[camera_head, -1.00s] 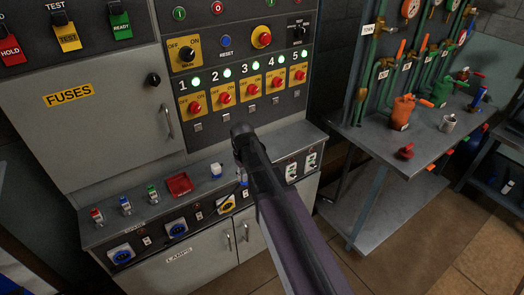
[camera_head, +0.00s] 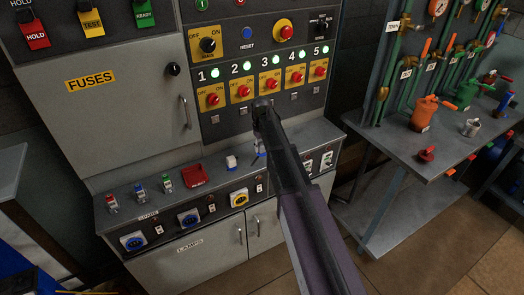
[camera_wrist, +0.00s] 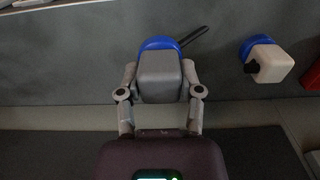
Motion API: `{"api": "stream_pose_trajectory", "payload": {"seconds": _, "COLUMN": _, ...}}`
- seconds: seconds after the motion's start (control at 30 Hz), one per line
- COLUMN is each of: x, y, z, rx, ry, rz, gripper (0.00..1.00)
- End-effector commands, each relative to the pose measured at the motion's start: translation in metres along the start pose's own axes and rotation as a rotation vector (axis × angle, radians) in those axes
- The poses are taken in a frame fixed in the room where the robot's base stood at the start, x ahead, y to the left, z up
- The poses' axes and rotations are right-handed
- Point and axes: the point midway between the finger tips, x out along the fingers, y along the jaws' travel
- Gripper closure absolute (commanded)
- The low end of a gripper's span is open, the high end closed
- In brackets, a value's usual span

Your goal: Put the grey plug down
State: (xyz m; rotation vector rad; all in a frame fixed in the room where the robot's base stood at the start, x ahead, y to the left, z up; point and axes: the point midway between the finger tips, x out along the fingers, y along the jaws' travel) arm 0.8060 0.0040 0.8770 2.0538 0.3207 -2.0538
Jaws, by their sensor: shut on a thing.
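My gripper (camera_wrist: 159,72) is shut on the grey plug (camera_wrist: 161,82), with one finger on each side of its grey body. The plug has a blue rim, and a black bar sticks out behind it to the right in the wrist view. In the head view my arm hides most of the gripper; a small blue and pale part, probably the held plug (camera_head: 258,150), shows beside the arm over the panel's ledge (camera_head: 215,165). I cannot tell whether the plug touches the ledge.
A white plug with a blue rim (camera_wrist: 276,63) stands close beside the held plug; it also shows in the head view (camera_head: 231,162). A red tray (camera_head: 194,175) and several small plugs (camera_head: 140,191) sit farther left on the ledge. A workbench (camera_head: 400,150) stands at right.

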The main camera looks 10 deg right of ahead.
Motion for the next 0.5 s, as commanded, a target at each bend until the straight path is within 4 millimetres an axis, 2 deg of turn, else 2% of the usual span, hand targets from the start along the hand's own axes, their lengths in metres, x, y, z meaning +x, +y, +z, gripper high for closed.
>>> {"api": "stream_pose_trajectory", "payload": {"seconds": 0.1, "x": 0.0011, "y": 0.0053, "z": -0.0088, "rx": 0.000, "ry": 0.000, "rz": 0.000, "gripper": 1.00}}
{"api": "stream_pose_trajectory", "payload": {"seconds": 0.5, "x": 0.0010, "y": 0.0055, "z": -0.0101, "rx": -0.001, "ry": 0.000, "rz": 0.000, "gripper": 1.00}}
